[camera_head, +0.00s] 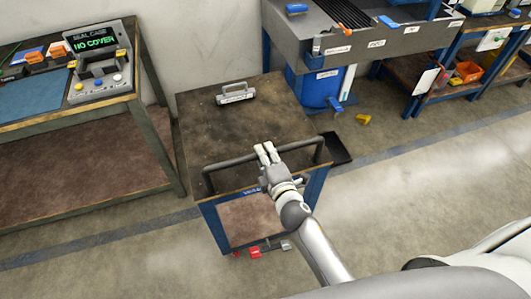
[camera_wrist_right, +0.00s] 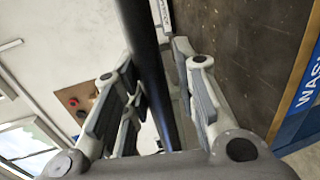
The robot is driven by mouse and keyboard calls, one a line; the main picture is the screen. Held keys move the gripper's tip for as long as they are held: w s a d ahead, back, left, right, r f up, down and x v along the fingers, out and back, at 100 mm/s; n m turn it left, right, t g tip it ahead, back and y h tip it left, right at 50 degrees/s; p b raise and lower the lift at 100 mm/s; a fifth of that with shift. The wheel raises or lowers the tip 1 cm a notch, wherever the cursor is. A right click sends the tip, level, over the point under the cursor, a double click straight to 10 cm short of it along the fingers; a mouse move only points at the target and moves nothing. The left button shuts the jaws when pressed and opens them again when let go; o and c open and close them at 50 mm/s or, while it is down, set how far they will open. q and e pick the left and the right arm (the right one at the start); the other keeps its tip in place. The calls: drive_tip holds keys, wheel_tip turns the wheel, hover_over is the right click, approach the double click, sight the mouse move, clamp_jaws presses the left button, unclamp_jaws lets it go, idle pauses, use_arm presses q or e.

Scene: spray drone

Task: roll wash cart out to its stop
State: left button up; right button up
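The wash cart (camera_head: 222,125) stands on the floor in the middle of the head view, with a worn dark top and blue sides. Its dark push handle (camera_head: 232,162) spans the near edge. My right gripper (camera_head: 263,150) is at the handle's middle, fingers pointing toward the cart. In the right wrist view the handle bar (camera_wrist_right: 150,70) runs between the two fingers, with narrow gaps seeming to show on both sides, so the gripper looks open around it. Part of the blue "WASH" label (camera_wrist_right: 310,95) shows at the right. My left gripper is not in view.
A grey-handled piece (camera_head: 235,93) lies on the cart top. Red (camera_head: 254,252) and grey (camera_head: 286,245) pedals sit at its base. A bench (camera_head: 130,105) stands left, a grey sink unit (camera_head: 365,42) behind right. A dark mat (camera_head: 337,150) lies beside the cart. Floor at right is open.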

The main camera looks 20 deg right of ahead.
drive_tip(key=shift+o, duration=1)
drive_tip(key=shift+r, duration=0.15)
drive_tip(key=v, duration=1.2)
drive_tip(key=s+f+m+g, duration=0.2)
drive_tip(key=s+f, duration=0.1)
drive_tip(key=f, duration=0.6)
drive_tip(key=s+f+m+g, duration=0.2)
drive_tip(key=s+f, duration=0.1)
drive_tip(key=f, duration=0.6)
drive_tip(key=s+f+m+g, duration=0.3)
drive_tip(key=s+f, duration=0.1)
drive_tip(key=f, duration=0.5)
drive_tip(key=s+d+f+m+g, duration=0.3)
drive_tip(key=s+f, duration=0.6)
drive_tip(key=s, duration=0.3)
drive_tip(key=s+d+f+m+g, duration=0.4)
drive_tip(key=s+f, duration=0.5)
drive_tip(key=s, duration=0.3)
drive_tip(key=shift+s+d+f+m+g+h, duration=0.25)
drive_tip(key=shift+d+m, duration=0.35)
drive_tip(key=shift+m, duration=0.4)
drive_tip(key=shift+a, duration=0.1)
